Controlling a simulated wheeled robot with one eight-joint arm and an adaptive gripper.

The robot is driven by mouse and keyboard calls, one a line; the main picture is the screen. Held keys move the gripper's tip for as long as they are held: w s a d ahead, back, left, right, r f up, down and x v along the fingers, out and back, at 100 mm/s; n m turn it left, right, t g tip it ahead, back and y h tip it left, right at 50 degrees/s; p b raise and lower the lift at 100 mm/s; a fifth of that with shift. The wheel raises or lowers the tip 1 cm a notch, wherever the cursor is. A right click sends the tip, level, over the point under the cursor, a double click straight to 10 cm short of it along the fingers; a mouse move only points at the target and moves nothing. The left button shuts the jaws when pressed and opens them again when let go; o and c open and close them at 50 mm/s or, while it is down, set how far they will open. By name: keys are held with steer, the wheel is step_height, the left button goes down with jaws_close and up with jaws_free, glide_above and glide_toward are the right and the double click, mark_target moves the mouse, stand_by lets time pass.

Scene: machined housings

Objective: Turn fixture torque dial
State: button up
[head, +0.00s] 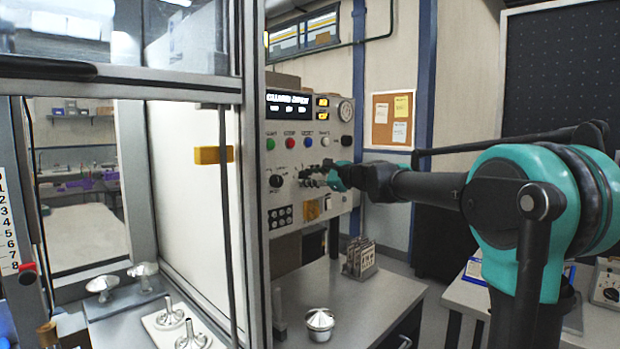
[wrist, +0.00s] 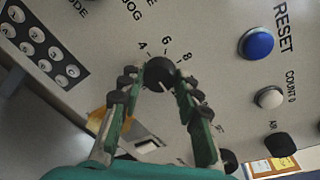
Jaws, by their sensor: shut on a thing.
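The torque dial (wrist: 160,71) is a small round black knob with a pale pointer line, set in the grey control panel (head: 345,145). Printed numbers 4, 6 and 8 curve around its far side in the wrist view. My gripper (wrist: 156,80) has its dark-padded green fingers on either side of the dial and is shut on it. In the head view my gripper (head: 318,176) reaches the panel's lower middle from the right, and its fingers and arm largely hide the dial there.
A blue RESET button (wrist: 257,43), a white button (wrist: 269,97) and a black AIR knob (wrist: 280,144) lie right of the dial. A black keypad (wrist: 38,45) is at left. A framed glass enclosure (head: 251,150) stands left of the panel. The bench below holds a metal cap (head: 320,322).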

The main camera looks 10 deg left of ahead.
steer(key=o, duration=1.2)
steer(key=shift+c, duration=0.2)
steer(key=v, duration=1.2)
steer(key=shift+f, duration=0.1)
